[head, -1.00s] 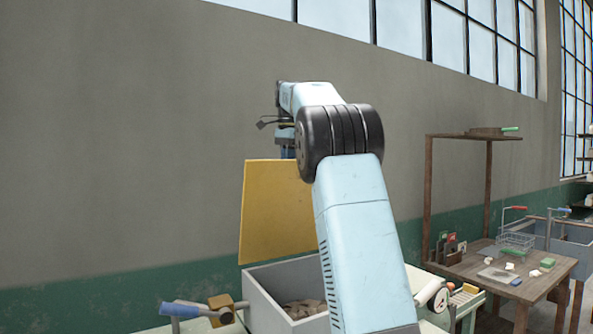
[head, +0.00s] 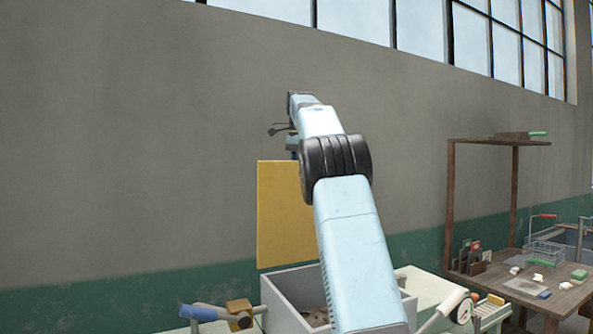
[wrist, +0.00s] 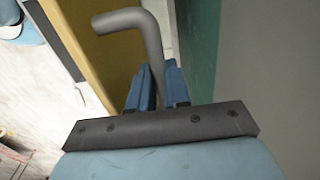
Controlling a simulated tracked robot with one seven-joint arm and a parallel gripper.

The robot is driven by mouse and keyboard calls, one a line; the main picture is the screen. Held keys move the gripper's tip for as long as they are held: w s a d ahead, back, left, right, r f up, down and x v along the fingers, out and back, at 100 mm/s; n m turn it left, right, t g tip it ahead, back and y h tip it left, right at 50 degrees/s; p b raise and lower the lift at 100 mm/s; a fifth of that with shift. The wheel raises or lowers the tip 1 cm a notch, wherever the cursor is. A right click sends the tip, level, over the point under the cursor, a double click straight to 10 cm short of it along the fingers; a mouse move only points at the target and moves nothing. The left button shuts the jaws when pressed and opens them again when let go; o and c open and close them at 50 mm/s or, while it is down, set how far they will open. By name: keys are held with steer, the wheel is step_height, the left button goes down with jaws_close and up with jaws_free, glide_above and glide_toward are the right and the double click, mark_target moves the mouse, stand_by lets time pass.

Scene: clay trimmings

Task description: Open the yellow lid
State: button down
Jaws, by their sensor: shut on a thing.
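The yellow lid (head: 284,212) stands up steeply above the back of a grey bin (head: 286,305), so the bin is open. Clay scraps (head: 316,317) show inside it; my arm hides part of the bin and the lid's right side. In the wrist view the yellow lid (wrist: 105,55) is at the upper left, with a grey bent handle (wrist: 128,20) beside it. My gripper (wrist: 158,90) has its blue fingers shut on this handle. In the head view the fingers are mostly hidden behind my arm near the lid's top.
A blue-handled tool (head: 205,313) and a brown block (head: 239,312) are left of the bin. A wooden table (head: 530,287) with a wire basket (head: 545,252) and small items stands at the right. The grey wall (head: 130,150) is behind the lid.

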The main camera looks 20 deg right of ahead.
steer(key=c, duration=1.3)
jaws_free()
steer(key=shift+d+f, duration=0.15)
steer(key=shift+d, duration=0.15)
steer(key=shift+o, duration=1)
steer(key=shift+s, duration=0.1)
